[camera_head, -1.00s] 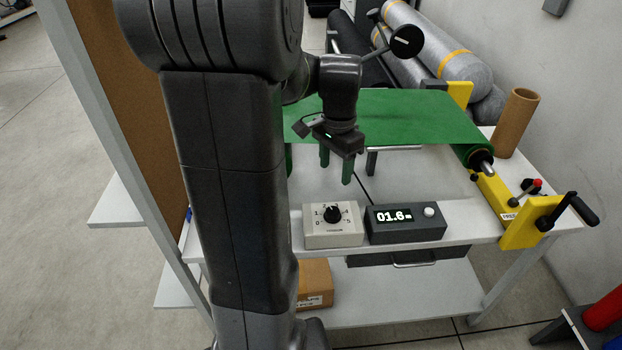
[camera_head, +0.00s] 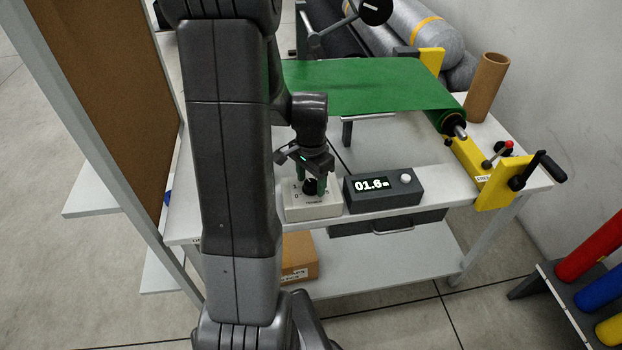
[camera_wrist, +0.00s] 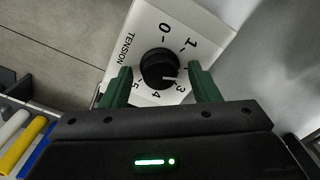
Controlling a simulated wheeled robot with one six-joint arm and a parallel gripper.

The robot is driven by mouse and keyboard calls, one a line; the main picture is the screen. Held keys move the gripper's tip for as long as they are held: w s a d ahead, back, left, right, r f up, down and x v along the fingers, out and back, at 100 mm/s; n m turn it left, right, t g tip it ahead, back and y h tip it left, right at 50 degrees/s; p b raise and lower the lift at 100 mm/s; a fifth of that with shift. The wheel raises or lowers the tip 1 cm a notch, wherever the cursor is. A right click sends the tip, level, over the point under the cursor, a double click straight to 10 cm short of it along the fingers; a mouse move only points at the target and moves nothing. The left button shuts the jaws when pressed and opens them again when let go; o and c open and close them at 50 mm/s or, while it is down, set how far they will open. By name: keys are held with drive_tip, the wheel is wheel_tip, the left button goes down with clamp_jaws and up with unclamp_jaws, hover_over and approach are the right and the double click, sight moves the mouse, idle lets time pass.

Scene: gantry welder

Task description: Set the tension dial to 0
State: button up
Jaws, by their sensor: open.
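The tension dial is a black knob (camera_head: 311,187) on a small white box (camera_head: 314,211) at the front edge of the table. In the wrist view the knob (camera_wrist: 157,66) sits on a white face (camera_wrist: 150,32) marked TENSION. I can read 0, 1, 3, 4 and 5; the 2 is hidden behind a finger. The knob's white pointer mark faces between the hidden 2 and the 3, nearer the 3. My gripper (camera_wrist: 160,75) is open, its green fingers on either side of the knob. I cannot tell whether they touch it.
A dark display box (camera_head: 383,190) reading 01.6 stands just right of the dial. A green sheet (camera_head: 360,86) spans the table behind. A yellow crank bracket (camera_head: 493,185) is at the right end. A cardboard tube (camera_head: 487,88) stands behind it.

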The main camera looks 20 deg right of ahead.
drive_tip(key=c, duration=1)
drive_tip(key=shift+n, duration=0.4)
drive_tip(key=n+b, duration=0.1)
drive_tip(key=n, duration=0.2)
drive_tip(key=shift+n, duration=0.4)
drive_tip(key=n, duration=0.4)
drive_tip(key=shift+n+b, duration=0.3)
drive_tip(key=shift+b, duration=0.05)
drive_tip(key=n, duration=0.8)
drive_tip(key=shift+n+b, duration=0.3)
drive_tip(key=shift+b, duration=0.1)
